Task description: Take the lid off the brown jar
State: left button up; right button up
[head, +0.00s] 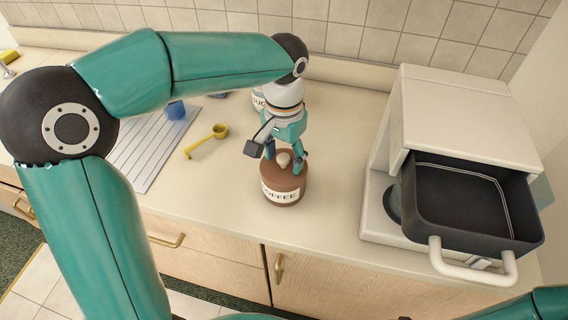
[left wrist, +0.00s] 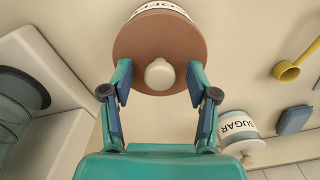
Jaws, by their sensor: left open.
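The brown jar (head: 284,193) with a COFFEE label stands upright on the counter in the middle of the head view. Its brown lid (left wrist: 135,42) with a pale round knob (left wrist: 159,74) is on it. My left gripper (head: 284,164) is right above the jar, pointing down. In the left wrist view its open fingers (left wrist: 159,86) stand on either side of the knob, with gaps between knob and pads. I cannot tell whether the fingertips touch the lid. My right gripper is not in view; only part of my right arm shows at the lower right.
A white machine (head: 465,115) with a dark open drawer (head: 468,243) stands right of the jar. A SUGAR jar (left wrist: 238,128) stands behind the brown jar. The counter before the machine is clear.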

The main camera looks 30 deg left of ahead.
pick_arm(q)
grip_shut()
dwell(0.3)
jog(key=shift+r, duration=0.1)
